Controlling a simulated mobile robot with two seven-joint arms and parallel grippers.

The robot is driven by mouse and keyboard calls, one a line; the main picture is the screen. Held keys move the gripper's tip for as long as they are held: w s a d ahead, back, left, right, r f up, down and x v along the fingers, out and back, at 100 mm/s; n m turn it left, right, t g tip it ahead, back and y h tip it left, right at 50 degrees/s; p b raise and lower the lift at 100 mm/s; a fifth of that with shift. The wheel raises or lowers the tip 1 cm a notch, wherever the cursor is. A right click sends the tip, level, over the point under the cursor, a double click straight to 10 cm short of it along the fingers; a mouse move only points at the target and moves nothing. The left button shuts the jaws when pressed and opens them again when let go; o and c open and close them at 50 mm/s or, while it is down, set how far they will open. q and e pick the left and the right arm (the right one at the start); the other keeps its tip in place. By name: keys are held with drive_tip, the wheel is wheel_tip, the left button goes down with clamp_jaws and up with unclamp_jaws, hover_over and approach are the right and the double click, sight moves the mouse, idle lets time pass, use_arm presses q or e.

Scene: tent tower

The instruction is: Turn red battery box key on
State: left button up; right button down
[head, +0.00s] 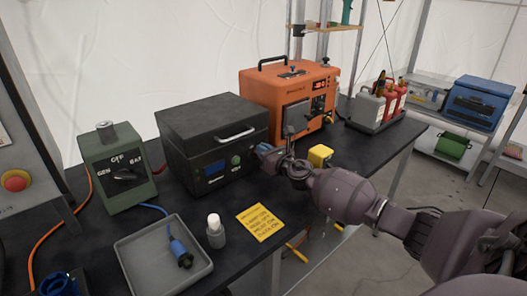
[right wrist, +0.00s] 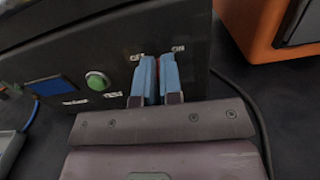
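The black battery box (head: 212,130) stands on the dark table with a handle, a small blue screen and a green button on its front. Its front panel also fills the right wrist view (right wrist: 60,45), with OFF and ON labels at the key's place. My right gripper (head: 262,149) is at the right end of this front. In the right wrist view its two blue fingers (right wrist: 157,75) point at the panel between OFF and ON, close together. My left gripper is not in view.
An orange unit (head: 290,95) stands right behind the box, and a green switch box (head: 118,170) stands left. In front are a grey tray (head: 140,262) with a blue plug, a white bottle (head: 215,230) and a yellow note (head: 261,222). A yellow block (head: 320,156) sits near my right arm.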

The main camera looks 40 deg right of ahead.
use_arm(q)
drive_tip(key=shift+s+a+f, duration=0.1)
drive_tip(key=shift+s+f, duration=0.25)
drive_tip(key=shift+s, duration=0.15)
use_arm(e)
drive_tip(key=m, duration=0.6)
drive_tip(key=shift+d+f, duration=0.15)
drive_tip(key=shift+d, duration=0.25)
drive_tip(key=shift+d+m, duration=0.1)
drive_tip(key=shift+m, duration=0.6)
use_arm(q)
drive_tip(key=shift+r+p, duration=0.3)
use_arm(e)
drive_tip(key=shift+f+m, duration=0.15)
drive_tip(key=shift+m, duration=0.25)
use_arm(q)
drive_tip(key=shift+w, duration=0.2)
use_arm(e)
drive_tip(key=c, duration=1.3)
unclamp_jaws()
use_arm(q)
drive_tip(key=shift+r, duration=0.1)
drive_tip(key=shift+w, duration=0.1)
